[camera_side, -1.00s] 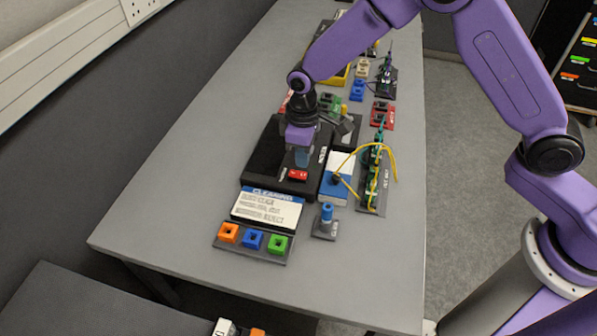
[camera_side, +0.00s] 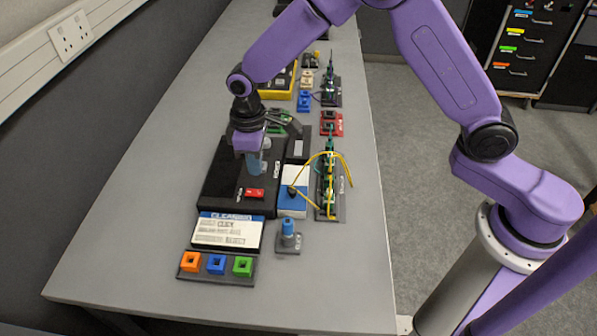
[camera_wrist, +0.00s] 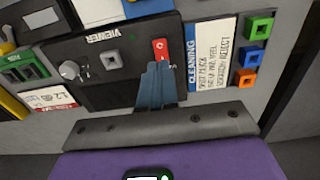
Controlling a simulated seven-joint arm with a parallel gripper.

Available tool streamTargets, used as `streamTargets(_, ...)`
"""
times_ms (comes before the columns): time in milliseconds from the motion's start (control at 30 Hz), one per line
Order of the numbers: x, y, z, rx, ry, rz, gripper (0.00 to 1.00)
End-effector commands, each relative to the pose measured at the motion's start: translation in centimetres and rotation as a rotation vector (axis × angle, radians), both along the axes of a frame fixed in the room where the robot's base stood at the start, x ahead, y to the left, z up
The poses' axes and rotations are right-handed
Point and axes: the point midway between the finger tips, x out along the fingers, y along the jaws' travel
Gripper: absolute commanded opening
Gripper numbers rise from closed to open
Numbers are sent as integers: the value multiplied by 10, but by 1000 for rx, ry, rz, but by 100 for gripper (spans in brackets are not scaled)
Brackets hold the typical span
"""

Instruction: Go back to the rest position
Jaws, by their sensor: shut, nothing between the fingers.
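My gripper (camera_side: 254,168) hangs over the black viewer box (camera_side: 218,190) with its blue-grey fingers pointing down. The fingers are together and hold nothing. The red piece (camera_side: 255,193) also shows in the side view, a little below the fingertips. The fingers look clear of the box surface, but the exact gap is hard to judge.
A cleaning card (camera_side: 228,232) and orange, blue and green blocks (camera_side: 216,264) lie in front of the box. A blue-capped stand (camera_side: 288,236), a blue-white box (camera_side: 293,200) and a board with a looping yellow cable (camera_side: 328,190) stand right. The left table side is clear.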

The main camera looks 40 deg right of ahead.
Motion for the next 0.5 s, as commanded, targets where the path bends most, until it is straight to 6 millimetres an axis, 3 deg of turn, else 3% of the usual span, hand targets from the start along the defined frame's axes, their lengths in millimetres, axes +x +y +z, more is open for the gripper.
streamTargets(133, -8, -2, 9, 3, -3, 11, 0)
streamTargets(233, -25, -8, 24, 4, -6, 32, 0)
streamTargets(500, -99, -43, 73, 11, -11, 109, 0)
